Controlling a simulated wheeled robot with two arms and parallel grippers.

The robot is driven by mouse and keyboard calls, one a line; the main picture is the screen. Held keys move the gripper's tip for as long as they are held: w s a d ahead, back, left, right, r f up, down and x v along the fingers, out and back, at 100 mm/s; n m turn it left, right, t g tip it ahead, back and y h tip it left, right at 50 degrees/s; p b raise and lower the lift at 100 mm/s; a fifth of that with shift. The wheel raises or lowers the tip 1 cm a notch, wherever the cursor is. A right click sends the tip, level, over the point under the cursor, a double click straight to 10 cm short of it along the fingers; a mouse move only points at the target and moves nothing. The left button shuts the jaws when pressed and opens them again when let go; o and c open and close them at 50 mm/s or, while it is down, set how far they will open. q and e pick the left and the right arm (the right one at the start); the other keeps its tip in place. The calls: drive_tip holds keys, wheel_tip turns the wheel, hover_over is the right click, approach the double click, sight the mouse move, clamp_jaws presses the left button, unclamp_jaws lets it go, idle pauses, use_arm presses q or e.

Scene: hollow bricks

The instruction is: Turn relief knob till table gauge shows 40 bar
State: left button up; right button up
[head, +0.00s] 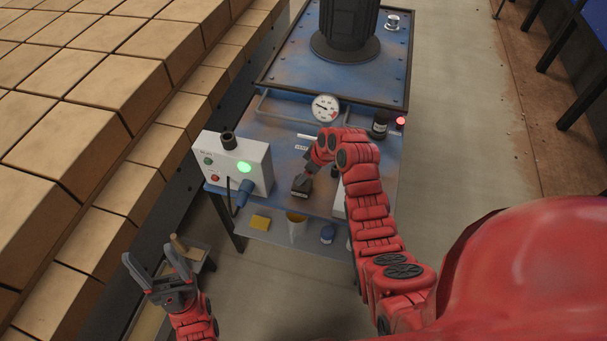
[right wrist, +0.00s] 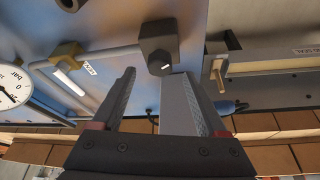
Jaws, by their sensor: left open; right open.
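The round white gauge (head: 325,108) stands at the back of the blue table; its needle points left, but the reading is too small to tell. Part of the gauge (right wrist: 10,88) shows at the left edge of the right wrist view. A dark knob with a white mark (right wrist: 158,45) lies just beyond my right gripper's fingertips; no label on it is readable. My right gripper (right wrist: 158,73) is open, its fingers apart and not around the knob. In the head view my right gripper (head: 302,186) is over the tabletop. My left gripper (head: 152,268) is open and empty, left of the table.
A white control box (head: 232,160) with a green light stands at the table's left. Stacked bricks (head: 90,130) fill the left.

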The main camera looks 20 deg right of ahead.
drive_tip(key=shift+x, duration=1.5)
drive_tip(key=shift+c, duration=0.2)
clamp_jaws()
